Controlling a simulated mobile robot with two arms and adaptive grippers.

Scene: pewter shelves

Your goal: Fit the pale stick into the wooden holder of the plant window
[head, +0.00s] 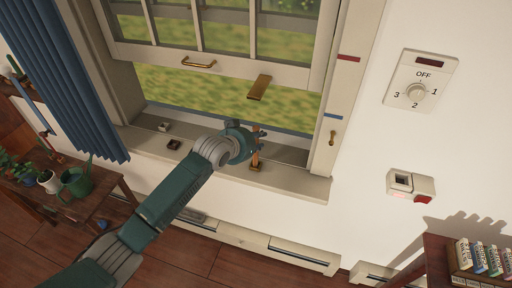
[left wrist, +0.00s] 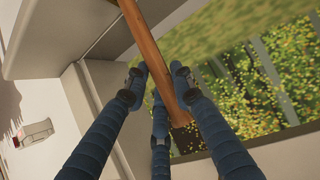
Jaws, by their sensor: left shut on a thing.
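My left gripper (head: 250,143) is at the window sill, its blue fingers shut around an orange-brown wooden stick. In the left wrist view the stick (left wrist: 156,55) runs between the fingers from the top edge, with one blunt end near the fingertips. In the head view a short length of the stick (head: 256,157) shows beside the gripper, just above a small brown holder (head: 256,168) on the sill. I cannot tell whether the stick's end is inside this holder or only over it. My right gripper is not in view.
The raised window sash (head: 225,68) has a brass handle and a tan flat piece (head: 260,87) at its lower edge. A white block (head: 164,127) and a dark red block (head: 174,145) sit on the sill at left. A blue curtain (head: 68,75) hangs at left.

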